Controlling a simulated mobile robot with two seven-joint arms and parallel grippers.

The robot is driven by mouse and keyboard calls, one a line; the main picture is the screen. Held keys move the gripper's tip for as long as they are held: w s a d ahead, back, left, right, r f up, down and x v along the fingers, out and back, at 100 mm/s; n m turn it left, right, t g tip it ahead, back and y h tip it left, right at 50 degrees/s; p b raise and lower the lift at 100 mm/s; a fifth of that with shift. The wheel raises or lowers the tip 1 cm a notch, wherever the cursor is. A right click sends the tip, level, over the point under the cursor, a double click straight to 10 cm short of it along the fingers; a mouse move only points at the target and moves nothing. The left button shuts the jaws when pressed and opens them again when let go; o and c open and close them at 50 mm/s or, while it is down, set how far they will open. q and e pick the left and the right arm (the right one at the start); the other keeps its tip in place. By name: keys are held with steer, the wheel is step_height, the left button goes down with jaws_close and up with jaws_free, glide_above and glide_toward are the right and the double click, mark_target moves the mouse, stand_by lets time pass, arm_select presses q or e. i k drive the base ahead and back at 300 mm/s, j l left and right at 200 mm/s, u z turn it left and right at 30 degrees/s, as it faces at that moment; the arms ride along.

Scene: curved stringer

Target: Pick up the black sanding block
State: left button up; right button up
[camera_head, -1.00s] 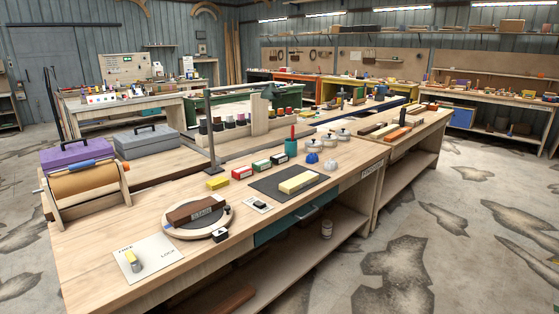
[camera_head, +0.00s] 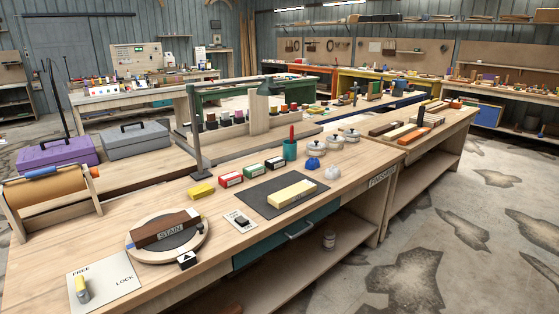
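The black sanding block (camera_head: 275,163) appears to be the small dark block with a pale label at the right end of a row on the workbench (camera_head: 330,190). Beside it in the row are a green block (camera_head: 253,170), a red block (camera_head: 231,179) and a yellow block (camera_head: 202,191). It stands left of the teal cup (camera_head: 290,150) and behind the dark mat (camera_head: 262,205). Neither of my grippers shows in the head view.
A round turntable (camera_head: 138,252) with a brown bar marked STAIN sits front left, near a FREE/LOCK card (camera_head: 120,290). A dark post (camera_head: 193,130) rises behind the yellow block. A pale yellow block (camera_head: 292,194) lies on the mat. Lidded jars (camera_head: 331,142) stand right of the cup.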

mark_target(274, 163)
steer(key=i+l, duration=0.5)
steer(key=i+l+u, duration=0.15)
steer(key=i+l, duration=0.8)
steer(key=l, duration=0.25)
steer(key=i+l+u, duration=0.15)
steer(key=i+l, duration=0.35)
steer(key=l, duration=0.1)
